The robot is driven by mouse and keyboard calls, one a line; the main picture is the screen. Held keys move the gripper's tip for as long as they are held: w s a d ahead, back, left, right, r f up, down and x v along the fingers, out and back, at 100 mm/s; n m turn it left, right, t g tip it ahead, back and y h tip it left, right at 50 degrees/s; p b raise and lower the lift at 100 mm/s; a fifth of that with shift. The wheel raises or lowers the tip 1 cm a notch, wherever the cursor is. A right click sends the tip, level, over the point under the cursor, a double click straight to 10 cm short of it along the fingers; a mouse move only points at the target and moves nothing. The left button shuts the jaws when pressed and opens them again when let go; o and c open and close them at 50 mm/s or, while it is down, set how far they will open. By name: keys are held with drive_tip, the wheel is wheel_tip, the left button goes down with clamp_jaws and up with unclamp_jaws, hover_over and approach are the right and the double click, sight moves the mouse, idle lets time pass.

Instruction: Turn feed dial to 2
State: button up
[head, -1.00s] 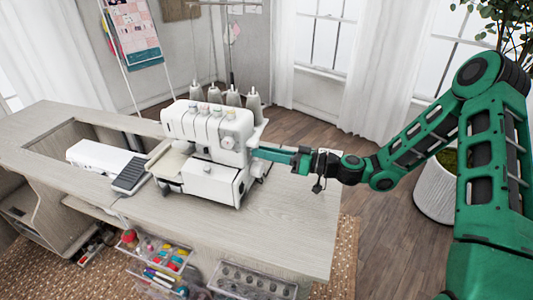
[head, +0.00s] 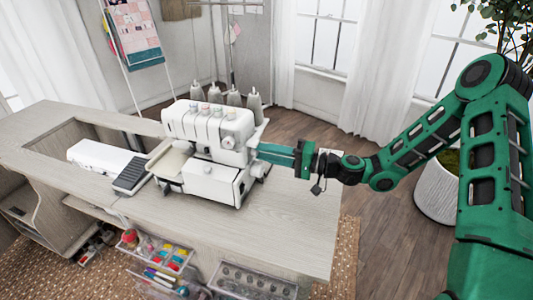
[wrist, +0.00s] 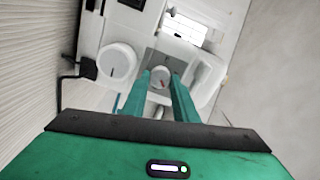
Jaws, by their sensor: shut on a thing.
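The white sewing machine (head: 212,150) stands on the cabinet top. My gripper (head: 259,152) reaches its right side from the right. In the wrist view, my gripper's two green fingers (wrist: 160,77) are shut on a small white dial (wrist: 160,74) with a red mark, set in a grey recess. The fingers hide its sides. A larger white dial (wrist: 116,61) with a dark mark sits to its left, clear of the fingers. I cannot read any numbers on either dial. A round knob (head: 229,142) shows on the machine's front in the head view.
Thread cones (head: 254,99) stand behind the machine. A black cable plug (wrist: 87,67) juts out near the larger dial. A foot pedal (head: 131,175) lies left of the machine. The cabinet top (head: 280,220) is clear at the front right.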

drive_tip(key=shift+w+f+m, duration=0.1)
drive_tip(key=shift+m, duration=2.2)
drive_tip(key=shift+f+m, duration=0.1)
drive_tip(key=shift+m, duration=2.2)
drive_tip(key=shift+d, duration=0.1)
drive_tip(key=o, duration=1.1)
drive_tip(key=shift+f, duration=0.1)
drive_tip(key=shift+c, duration=0.2)
drive_tip(key=v, duration=1)
drive_tip(key=shift+d, duration=0.35)
